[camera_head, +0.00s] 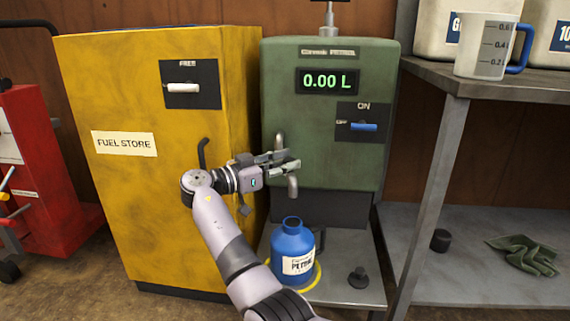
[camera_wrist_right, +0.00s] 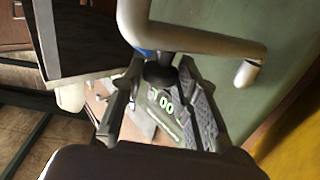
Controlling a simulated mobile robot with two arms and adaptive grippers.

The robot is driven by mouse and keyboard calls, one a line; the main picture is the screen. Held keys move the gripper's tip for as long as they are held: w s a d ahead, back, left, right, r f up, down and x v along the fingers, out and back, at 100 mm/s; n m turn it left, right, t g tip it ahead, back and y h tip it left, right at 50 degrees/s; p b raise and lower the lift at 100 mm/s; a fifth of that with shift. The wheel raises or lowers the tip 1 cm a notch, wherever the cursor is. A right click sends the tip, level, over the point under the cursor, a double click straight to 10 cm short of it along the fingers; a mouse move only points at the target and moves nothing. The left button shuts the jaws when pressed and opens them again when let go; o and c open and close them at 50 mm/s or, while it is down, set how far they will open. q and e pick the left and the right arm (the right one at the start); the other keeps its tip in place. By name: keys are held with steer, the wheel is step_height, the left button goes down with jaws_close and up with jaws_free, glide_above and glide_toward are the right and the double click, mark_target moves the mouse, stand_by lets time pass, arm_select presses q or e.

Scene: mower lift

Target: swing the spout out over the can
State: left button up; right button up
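The metal spout (camera_head: 292,186) is a bent grey pipe on the front of the green pump (camera_head: 330,160). In the head view its downturned end shows above the open neck of the blue petrol can (camera_head: 291,248); I cannot tell whether they line up in depth. My right gripper (camera_head: 284,161) is at the spout, its fingers apart. In the right wrist view the spout (camera_wrist_right: 195,40) crosses at the fingertips of the gripper (camera_wrist_right: 160,75), with a dark round part between them. I cannot tell whether the fingers touch the pipe. My left gripper is out of view.
The yellow fuel store cabinet (camera_head: 150,215) stands close left of the pump. A black cap (camera_head: 358,277) lies right of the can on the pump's base (camera_head: 340,297). A bench (camera_head: 480,88) on the right holds a measuring jug (camera_head: 485,50). The pump display (camera_head: 327,81) reads 0.00 L.

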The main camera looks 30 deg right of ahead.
steer(key=o, duration=0.4)
steer(key=shift+a, duration=0.1)
steer(key=shift+a, duration=0.1)
steer(key=a, duration=1.1)
steer(key=shift+s+a, duration=0.4)
